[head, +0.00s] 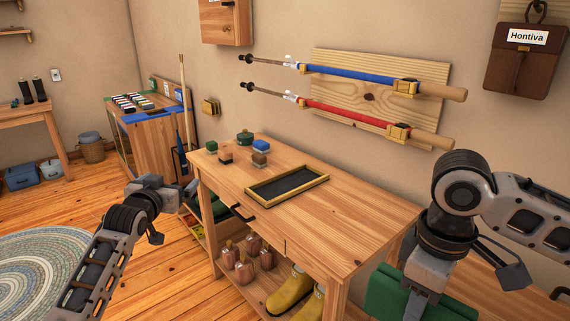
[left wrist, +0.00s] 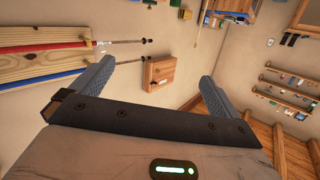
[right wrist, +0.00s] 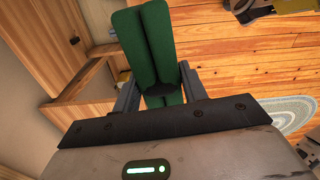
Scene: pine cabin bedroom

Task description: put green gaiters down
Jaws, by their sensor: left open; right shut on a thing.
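The green gaiters (right wrist: 150,45) are a folded pair in the jaws of my right gripper (right wrist: 157,92), which is shut on them. In the head view the gaiters (head: 385,292) hang below my right gripper (head: 425,285) at the table's right front, partly cut off by the frame. I cannot tell whether they touch anything there. My left gripper (head: 172,212) is open and empty, left of the wooden table (head: 330,222). In the left wrist view its fingers (left wrist: 155,80) are wide apart with nothing between them.
Two poles (head: 360,75) hang on the wall. The tabletop right of the tray is clear.

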